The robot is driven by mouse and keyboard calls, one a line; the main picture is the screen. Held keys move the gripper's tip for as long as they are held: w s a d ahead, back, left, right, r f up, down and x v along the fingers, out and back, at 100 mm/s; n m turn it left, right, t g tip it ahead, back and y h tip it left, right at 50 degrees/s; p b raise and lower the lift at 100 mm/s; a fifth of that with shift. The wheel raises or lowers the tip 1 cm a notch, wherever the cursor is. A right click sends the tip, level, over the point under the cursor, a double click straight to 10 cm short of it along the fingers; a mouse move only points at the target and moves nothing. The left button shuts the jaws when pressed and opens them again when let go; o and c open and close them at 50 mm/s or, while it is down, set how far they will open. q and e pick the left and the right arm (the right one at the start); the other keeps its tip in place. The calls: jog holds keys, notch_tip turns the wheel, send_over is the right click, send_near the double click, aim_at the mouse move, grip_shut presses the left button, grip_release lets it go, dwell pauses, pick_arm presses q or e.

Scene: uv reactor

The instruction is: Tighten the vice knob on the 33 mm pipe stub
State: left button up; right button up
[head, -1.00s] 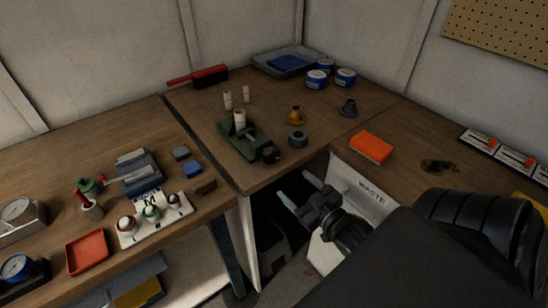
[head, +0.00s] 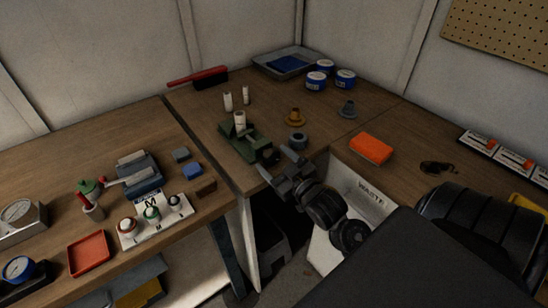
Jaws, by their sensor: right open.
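The green vice (head: 237,148) sits near the front edge of the middle bench. A pale pipe stub (head: 239,121) stands upright in it. Its dark knob (head: 269,157) is at the vice's front right end, close to my gripper's fingertips and partly hard to make out. My right gripper (head: 281,168) is open, at the bench's front edge just right of and below the knob. I cannot tell whether it touches the knob. My left gripper is not in view.
A grey ring (head: 297,141) and a brass flanged piece (head: 294,117) stand right of the vice. Two pale stubs (head: 228,102) stand behind it. An orange box (head: 370,148) lies further right.

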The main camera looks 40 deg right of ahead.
jog(key=shift+w, duration=0.45)
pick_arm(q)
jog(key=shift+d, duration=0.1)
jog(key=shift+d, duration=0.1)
pick_arm(e)
jog(key=shift+c, duration=0.2)
jog(key=c, duration=1)
jog(key=shift+o, duration=0.2)
jog(key=shift+r+m+p, duration=0.2)
jog(key=shift+m+p, duration=0.4)
jog(key=shift+p, duration=0.45)
jog(key=m+p, duration=0.3)
jog(key=shift+p, duration=0.3)
pick_arm(q)
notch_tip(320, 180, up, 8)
jog(key=p, duration=0.2)
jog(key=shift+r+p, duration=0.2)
jog(key=shift+p, duration=0.1)
pick_arm(e)
jog(key=shift+f+m, duration=0.15)
jog(key=shift+m, duration=1.25)
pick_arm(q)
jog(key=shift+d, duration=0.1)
